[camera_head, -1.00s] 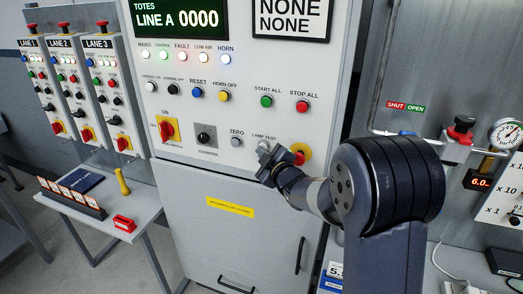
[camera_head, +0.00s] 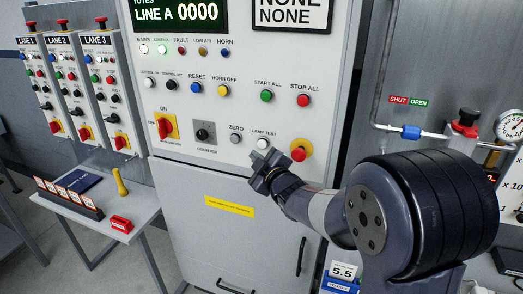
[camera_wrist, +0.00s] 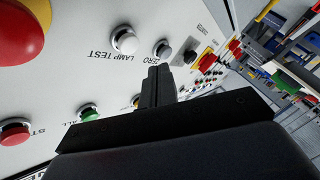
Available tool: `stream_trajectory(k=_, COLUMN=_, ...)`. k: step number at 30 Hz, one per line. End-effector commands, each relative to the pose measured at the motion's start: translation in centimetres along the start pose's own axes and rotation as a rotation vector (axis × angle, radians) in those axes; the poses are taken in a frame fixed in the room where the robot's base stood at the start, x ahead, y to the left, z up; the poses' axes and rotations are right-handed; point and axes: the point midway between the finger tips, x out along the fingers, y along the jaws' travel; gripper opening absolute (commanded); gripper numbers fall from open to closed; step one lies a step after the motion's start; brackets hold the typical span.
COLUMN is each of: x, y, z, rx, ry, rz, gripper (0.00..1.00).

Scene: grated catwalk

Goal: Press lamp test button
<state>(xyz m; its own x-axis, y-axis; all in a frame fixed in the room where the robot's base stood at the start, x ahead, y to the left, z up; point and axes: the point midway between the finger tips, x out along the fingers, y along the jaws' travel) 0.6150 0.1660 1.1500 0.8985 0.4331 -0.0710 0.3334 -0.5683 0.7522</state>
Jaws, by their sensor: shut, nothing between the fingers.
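The white lamp test button (camera_head: 263,144) sits low on the grey control panel, under its "LAMP TEST" label, and it also shows in the wrist view (camera_wrist: 125,41). My gripper (camera_head: 258,175) is shut and empty, just below the button in the head view and apart from it. In the wrist view my closed fingers (camera_wrist: 157,75) point at the panel, beside the lamp test button and near the zero button (camera_wrist: 162,48). On the lamp row, mains (camera_head: 144,49) and control (camera_head: 162,49) are bright; fault (camera_head: 182,51), low air (camera_head: 203,52) and horn (camera_head: 224,53) look dim.
A red emergency knob on a yellow plate (camera_head: 299,151) is right of the lamp test button. The grey zero button (camera_head: 236,139) and a black counter switch (camera_head: 204,133) are to its left. Start all (camera_head: 266,96) and stop all (camera_head: 303,100) are above.

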Motion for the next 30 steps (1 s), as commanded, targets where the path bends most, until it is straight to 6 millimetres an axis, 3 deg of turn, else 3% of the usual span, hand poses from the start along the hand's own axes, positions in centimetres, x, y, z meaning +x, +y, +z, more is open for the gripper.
stream_trajectory(k=9, x=-1.6, y=-1.2, z=-1.1, rx=-0.001, ry=0.0, rz=0.0, gripper=0.0)
stream_trajectory(k=30, x=-1.4, y=-0.9, z=-1.1, rx=0.0, ry=-0.001, rz=0.001, gripper=0.0)
